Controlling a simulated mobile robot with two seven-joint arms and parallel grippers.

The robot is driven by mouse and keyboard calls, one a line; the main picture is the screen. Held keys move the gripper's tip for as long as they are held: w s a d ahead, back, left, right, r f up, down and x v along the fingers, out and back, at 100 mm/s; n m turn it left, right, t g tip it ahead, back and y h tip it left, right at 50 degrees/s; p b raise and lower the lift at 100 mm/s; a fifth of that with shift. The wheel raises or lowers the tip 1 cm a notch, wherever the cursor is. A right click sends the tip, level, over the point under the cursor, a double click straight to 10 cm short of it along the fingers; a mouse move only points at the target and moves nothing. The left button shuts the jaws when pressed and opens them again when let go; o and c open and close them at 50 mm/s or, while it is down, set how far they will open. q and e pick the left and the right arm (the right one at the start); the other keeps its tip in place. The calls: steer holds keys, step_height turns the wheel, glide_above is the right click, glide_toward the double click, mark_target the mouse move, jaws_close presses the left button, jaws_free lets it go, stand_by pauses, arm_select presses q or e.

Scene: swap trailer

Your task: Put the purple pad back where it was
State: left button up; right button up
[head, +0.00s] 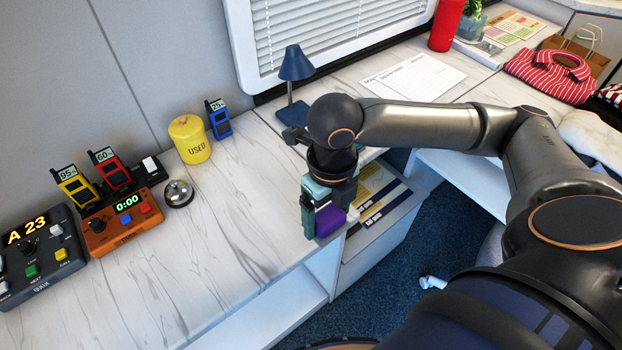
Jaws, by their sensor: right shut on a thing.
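The purple pad (328,222) is a small rounded purple block near the front edge of the white marbled counter (225,245). My right gripper (318,218) points down and is shut on the pad. Part of the pad is hidden behind the gripper's fingers. I cannot tell whether the pad touches the counter or hangs just above it. My left gripper is not in view.
A blue lamp (296,66), a yellow "USED" canister (190,140), a blue device (218,118) and a bell (178,192) stand along the wall. An orange timer box (122,215) and a dark "A 23" console (40,250) are at left. The counter's middle is clear.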

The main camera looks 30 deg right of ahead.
steer(key=w+d+f, duration=0.1)
steer(key=w+f, duration=0.1)
steer(key=w, duration=0.1)
steer(key=w+d+f+b, duration=0.1)
steer(key=w+f, duration=0.2)
steer(key=w+d+f, duration=0.1)
steer(key=w+f, duration=0.2)
steer(key=w, duration=0.1)
steer(key=shift+d, duration=0.2)
steer(key=shift+w+f, duration=0.2)
steer(key=shift+f, duration=0.1)
step_height(320, 180, down, 2)
steer(key=shift+d+f+b, duration=0.1)
steer(key=shift+f+b, duration=0.05)
steer(key=shift+b, duration=0.2)
steer(key=shift+f, duration=0.4)
steer(key=shift+f, duration=0.1)
steer(key=o, duration=0.9)
